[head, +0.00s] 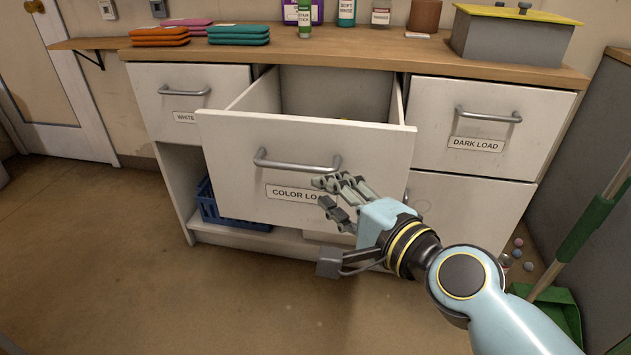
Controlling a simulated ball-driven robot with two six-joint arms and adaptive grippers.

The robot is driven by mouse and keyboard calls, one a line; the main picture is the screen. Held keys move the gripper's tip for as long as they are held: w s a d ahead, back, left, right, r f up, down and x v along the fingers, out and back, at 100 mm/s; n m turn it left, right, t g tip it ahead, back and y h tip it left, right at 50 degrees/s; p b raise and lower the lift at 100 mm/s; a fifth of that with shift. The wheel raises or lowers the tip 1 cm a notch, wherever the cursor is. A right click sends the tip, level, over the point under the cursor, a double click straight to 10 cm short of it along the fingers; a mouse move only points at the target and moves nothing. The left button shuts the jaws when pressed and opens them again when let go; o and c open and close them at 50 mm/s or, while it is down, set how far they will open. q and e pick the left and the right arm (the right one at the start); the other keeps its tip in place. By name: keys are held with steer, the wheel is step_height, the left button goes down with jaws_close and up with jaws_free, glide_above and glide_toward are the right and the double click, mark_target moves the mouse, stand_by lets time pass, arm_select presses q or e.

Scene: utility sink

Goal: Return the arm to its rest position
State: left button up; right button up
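My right gripper (328,226) reaches in from the lower right, in front of the COLOR LOAD drawer (236,150). Its fingers are spread from its thumb and hold nothing. The fingertips are just below the right end of the drawer's grey bar handle (285,165) and cover part of the label (290,193). I cannot tell whether they touch the drawer front. The drawer stands pulled out, and a bit of something yellow shows inside it. My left gripper is not in view.
The DARK LOAD drawer (477,144) and the WHITE drawer (187,104) are shut. Folded cloths, bottles and a grey box (510,38) stand on the wooden counter (330,50). A green dustpan (553,305) and small balls are at right. The floor at lower left is clear.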

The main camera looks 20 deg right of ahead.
steer(key=shift+s, duration=0.3)
steer(key=shift+r, duration=0.15)
steer(key=s+d+f+n+g+h+p, duration=0.1)
steer(key=s+d+f+n+g, duration=0.3)
steer(key=f, duration=0.7)
steer(key=s+f+n+g, duration=0.1)
steer(key=s+f+g, duration=0.1)
steer(key=s+f, duration=0.65)
steer(key=s+d+f+n+g+h+p, duration=0.1)
steer(key=s+d+f+n+g, duration=0.2)
steer(key=f, duration=1)
steer(key=s+d+f+n+g, duration=0.1)
steer(key=s+f+n+g, duration=0.1)
steer(key=s, duration=0.7)
steer(key=s+d+f+n+g+h, duration=0.1)
steer(key=s+f+n, duration=0.3)
steer(key=s, duration=0.6)
steer(key=s+d+f+n+g+h, duration=0.1)
steer(key=s+d+f+n+g, duration=0.2)
steer(key=s, duration=0.7)
step_height(320, 180, down, 3)
steer(key=shift+r+n+g+p, duration=0.15)
steer(key=shift+n+g+p, duration=0.15)
steer(key=shift+p, duration=0.05)
